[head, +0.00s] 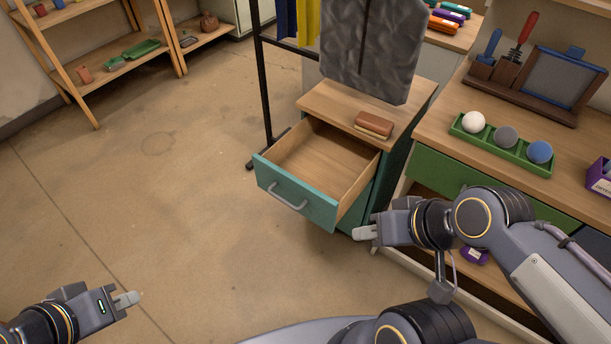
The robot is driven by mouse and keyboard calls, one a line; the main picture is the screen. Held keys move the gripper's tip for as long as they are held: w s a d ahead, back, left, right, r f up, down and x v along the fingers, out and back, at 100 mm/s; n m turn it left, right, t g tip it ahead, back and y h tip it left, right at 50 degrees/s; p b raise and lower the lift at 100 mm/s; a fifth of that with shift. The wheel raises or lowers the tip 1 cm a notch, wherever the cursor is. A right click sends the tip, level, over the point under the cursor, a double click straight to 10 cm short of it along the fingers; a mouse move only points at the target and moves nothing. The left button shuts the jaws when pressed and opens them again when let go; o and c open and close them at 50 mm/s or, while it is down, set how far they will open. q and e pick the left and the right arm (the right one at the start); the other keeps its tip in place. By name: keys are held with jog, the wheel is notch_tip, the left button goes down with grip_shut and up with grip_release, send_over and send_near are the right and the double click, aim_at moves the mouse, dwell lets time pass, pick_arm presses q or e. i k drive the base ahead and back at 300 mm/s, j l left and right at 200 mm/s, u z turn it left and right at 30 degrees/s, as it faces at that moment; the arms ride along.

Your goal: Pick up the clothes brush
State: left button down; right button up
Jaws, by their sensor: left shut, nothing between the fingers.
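The clothes brush (374,123), with a reddish-brown back and a paler underside, lies on the wooden top of a small teal cabinet (325,98), near its right side. My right gripper (363,233) is in front of the cabinet, beside the open drawer's right front corner in the picture, below and apart from the brush. Its fingers are seen edge-on, so their gap cannot be judged. My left gripper (126,300) is low at the left over bare floor, far from the brush, shut and empty.
The cabinet's drawer (294,202) is pulled out and empty. A grey garment (372,50) hangs from a black rack just above the cabinet top, behind the brush. A workbench at right holds a green tray (502,146) of balls. The floor at left is clear.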

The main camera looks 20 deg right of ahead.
aim_at(378, 127)
jog(key=i+l+u, duration=0.1)
jog(key=l, duration=0.2)
jog(key=i+l+u, duration=0.1)
jog(key=l, duration=0.25)
jog(key=i+l, duration=0.2)
jog(key=l, duration=0.15)
jog(key=i+l+u, duration=0.15)
jog(key=l, duration=0.15)
jog(key=l+u, duration=0.1)
jog(key=l, duration=0.25)
jog(key=i, duration=0.05)
